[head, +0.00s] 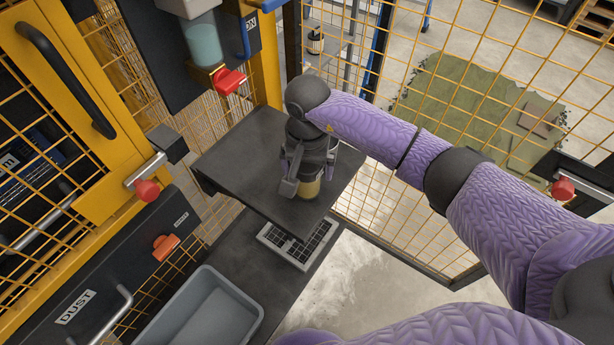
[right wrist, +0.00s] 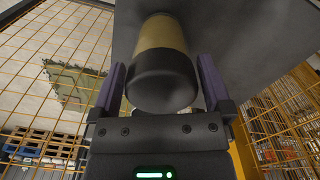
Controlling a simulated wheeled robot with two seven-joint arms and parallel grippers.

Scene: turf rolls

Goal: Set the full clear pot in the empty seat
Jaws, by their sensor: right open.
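A pot (head: 309,189) with yellowish-tan contents stands on the dark shelf (head: 243,158), partly hidden by my right gripper (head: 303,176). In the right wrist view the pot (right wrist: 163,35) shows a dark rounded cap facing the camera. The two fingers of my right gripper (right wrist: 161,82) are open, one on each side of the pot; I cannot tell whether either touches it. I cannot make out a clear empty seat. My left gripper is not in view.
Another clear pot (head: 205,44) with pale teal contents sits in a wall holder above a red knob (head: 229,81). A grey bin (head: 205,312) and a gridded tray (head: 300,245) lie lower down. Yellow mesh fencing (head: 400,215) stands behind my right arm. The shelf's left part is clear.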

